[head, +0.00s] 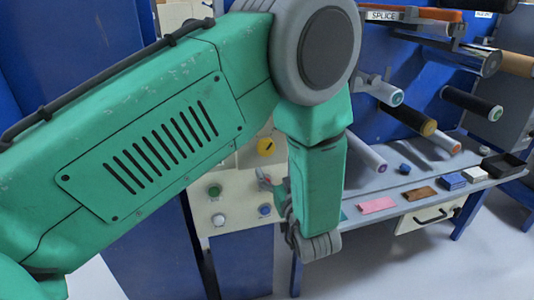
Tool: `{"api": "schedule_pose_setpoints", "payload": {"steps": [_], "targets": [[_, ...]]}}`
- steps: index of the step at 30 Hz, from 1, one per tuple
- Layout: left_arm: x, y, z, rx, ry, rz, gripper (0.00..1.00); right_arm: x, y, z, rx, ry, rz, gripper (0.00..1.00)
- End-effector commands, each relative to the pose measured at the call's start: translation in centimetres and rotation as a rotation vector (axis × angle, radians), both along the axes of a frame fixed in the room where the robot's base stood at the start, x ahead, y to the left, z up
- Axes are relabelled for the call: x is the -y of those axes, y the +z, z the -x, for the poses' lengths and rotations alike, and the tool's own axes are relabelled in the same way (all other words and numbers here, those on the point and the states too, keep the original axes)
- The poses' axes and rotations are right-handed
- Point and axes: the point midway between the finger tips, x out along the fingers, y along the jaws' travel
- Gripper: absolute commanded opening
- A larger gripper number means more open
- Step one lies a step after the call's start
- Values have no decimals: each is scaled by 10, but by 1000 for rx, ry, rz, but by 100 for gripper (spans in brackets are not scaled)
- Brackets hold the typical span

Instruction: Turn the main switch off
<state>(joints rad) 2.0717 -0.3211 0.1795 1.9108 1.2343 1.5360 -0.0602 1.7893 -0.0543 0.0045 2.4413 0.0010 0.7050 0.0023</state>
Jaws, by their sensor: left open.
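My left arm crosses the view from the left and hangs down in front of the panel's right side. My left gripper (280,206) is open, low beside the panel and below the yellow knob. It is partly hidden by my own wrist, and I cannot tell if it touches the panel. My right gripper is not in view.
Green (214,190) and blue (264,210) buttons sit lower on the panel. To the right, a grey bench (400,181) holds a pink piece (376,205), a brown piece (420,194) and small boxes. Several rollers (404,118) stick out above it.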

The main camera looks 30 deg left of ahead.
Motion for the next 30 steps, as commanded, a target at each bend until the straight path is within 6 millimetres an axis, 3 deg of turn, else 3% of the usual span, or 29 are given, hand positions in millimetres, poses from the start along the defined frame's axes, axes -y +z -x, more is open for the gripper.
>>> {"api": "schedule_pose_setpoints", "payload": {"steps": [6,12,26,27,30], "targets": [[-36,-1,-31,1,1,-1,64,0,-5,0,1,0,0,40],[-60,-1,-52,-1,0,-1,64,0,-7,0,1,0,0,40],[-72,0,-62,-2,-2,-2,64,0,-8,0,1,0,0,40],[-72,0,-62,-2,-2,-2,61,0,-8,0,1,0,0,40],[-72,0,-62,-2,-2,-2,26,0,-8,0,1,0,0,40]]}}
